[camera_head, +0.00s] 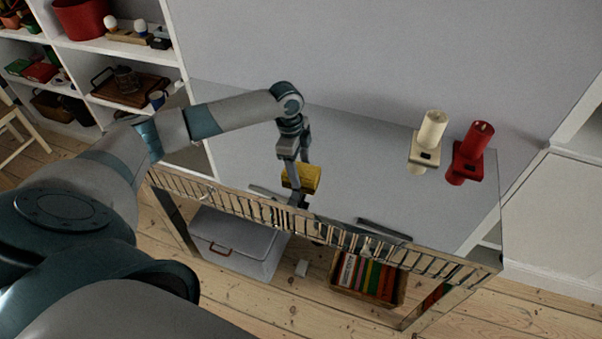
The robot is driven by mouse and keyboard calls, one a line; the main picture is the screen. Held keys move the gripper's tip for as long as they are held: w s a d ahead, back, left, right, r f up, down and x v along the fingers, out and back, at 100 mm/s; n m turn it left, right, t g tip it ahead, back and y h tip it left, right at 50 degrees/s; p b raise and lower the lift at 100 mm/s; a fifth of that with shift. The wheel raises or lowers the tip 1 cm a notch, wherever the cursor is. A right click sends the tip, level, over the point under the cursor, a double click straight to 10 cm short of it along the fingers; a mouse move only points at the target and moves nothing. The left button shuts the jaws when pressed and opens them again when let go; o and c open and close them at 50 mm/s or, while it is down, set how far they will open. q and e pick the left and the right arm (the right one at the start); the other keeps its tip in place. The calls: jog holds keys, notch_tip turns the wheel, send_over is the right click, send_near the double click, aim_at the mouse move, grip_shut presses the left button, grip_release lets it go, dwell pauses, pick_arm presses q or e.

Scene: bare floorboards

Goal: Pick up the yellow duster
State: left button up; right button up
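The yellow duster (308,178) is a small yellow block-like piece on the glossy grey table top (365,175), near its front edge. My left gripper (293,178) reaches down from above and is right at the duster, overlapping its left part. Whether the fingers are closed on it or stand around it is too small to tell. A dark reflection of the gripper seems to show in the table top just below. My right gripper is out of view.
A cream candle (432,130) and a red candle (474,141) stand on holders at the table's right. A dark thin bar (384,229) lies along the front edge. Below are a white box (237,240) and a book crate (368,279). A wall closes the back.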

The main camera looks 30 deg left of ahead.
aim_at(302, 170)
pick_arm(q)
jog(key=c, duration=0.6)
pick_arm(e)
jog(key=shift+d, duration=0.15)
pick_arm(q)
jog(key=shift+r, duration=0.15)
jog(key=shift+c, duration=0.2)
